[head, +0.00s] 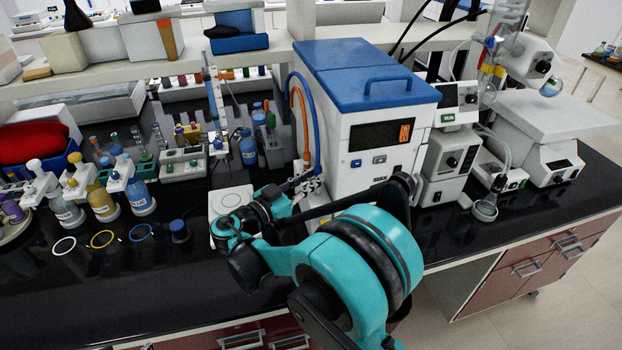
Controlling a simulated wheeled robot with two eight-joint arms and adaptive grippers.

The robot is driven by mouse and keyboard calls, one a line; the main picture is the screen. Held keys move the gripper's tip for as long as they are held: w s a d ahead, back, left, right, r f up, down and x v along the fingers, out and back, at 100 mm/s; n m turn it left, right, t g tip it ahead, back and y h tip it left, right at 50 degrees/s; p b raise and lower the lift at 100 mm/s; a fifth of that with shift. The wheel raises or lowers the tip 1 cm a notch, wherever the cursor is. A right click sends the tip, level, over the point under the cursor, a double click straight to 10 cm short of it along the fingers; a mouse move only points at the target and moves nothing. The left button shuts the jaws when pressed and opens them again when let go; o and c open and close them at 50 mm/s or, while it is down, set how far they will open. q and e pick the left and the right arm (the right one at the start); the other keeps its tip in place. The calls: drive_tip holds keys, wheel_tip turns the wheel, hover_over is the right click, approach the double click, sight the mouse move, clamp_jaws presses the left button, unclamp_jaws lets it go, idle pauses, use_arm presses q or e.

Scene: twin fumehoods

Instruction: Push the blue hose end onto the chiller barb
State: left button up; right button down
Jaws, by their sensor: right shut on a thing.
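The chiller (370,110) is a white box with a blue lid, standing on the black bench in the middle of the head view. The blue hose (309,97) arcs down along the chiller's left side to my right gripper (308,184). That gripper is low beside the chiller's lower left side, and its fingers are shut on the blue hose near its end. The fingers and my arm hide the hose end. I cannot make out the chiller barb or whether the hose touches it. My left gripper is not in view.
An orange hose (303,125) hangs beside the blue one. A white hotplate (230,200) stands left of my right wrist. Capped bottles (140,197) and small rings (63,246) are farther left. A rotary evaporator (545,125) stands right.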

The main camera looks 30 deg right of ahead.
sight(311, 198)
drive_tip(key=shift+f+b, duration=1.4)
drive_tip(key=shift+f, duration=0.25)
drive_tip(key=c, duration=1.3)
unclamp_jaws()
drive_tip(key=shift+c, duration=0.2)
drive_tip(key=v, duration=1.2)
